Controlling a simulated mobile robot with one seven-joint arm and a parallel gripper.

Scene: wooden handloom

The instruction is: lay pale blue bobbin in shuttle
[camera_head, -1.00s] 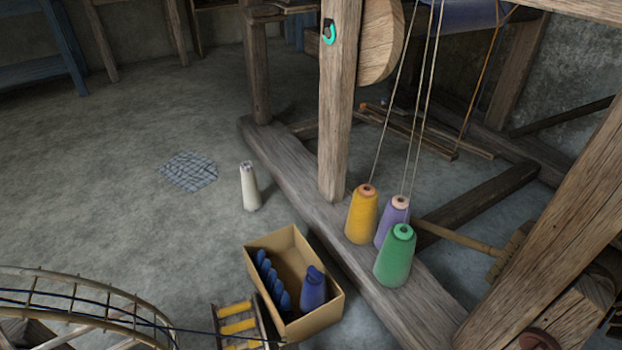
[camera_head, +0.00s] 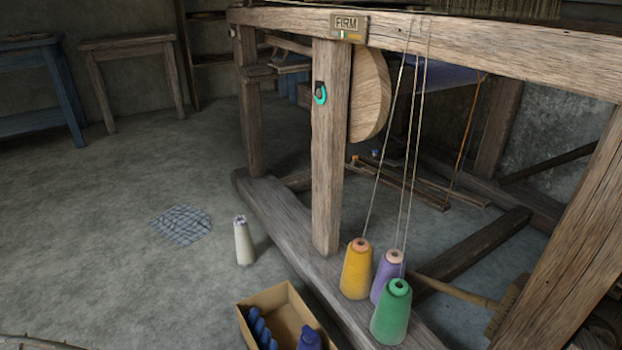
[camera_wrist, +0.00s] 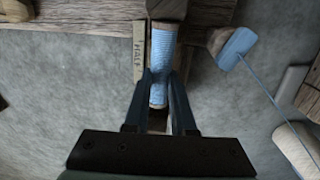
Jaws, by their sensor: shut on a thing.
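My gripper (camera_wrist: 162,76) shows in the wrist view, with its two dark fingers closed on either side of the pale blue bobbin (camera_wrist: 163,48). The bobbin's pale blue winding runs lengthwise between and beyond the fingers, with a brown wooden part at its far end. I cannot tell whether that end touches anything. I cannot make out the shuttle in either view. The head view shows neither my gripper nor the bobbin.
A pale blue piece (camera_wrist: 237,47) with a thread lies to the right, near a pale cone (camera_wrist: 297,146). In the head view, yellow (camera_head: 356,270), purple and green cones stand on the loom's beam.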

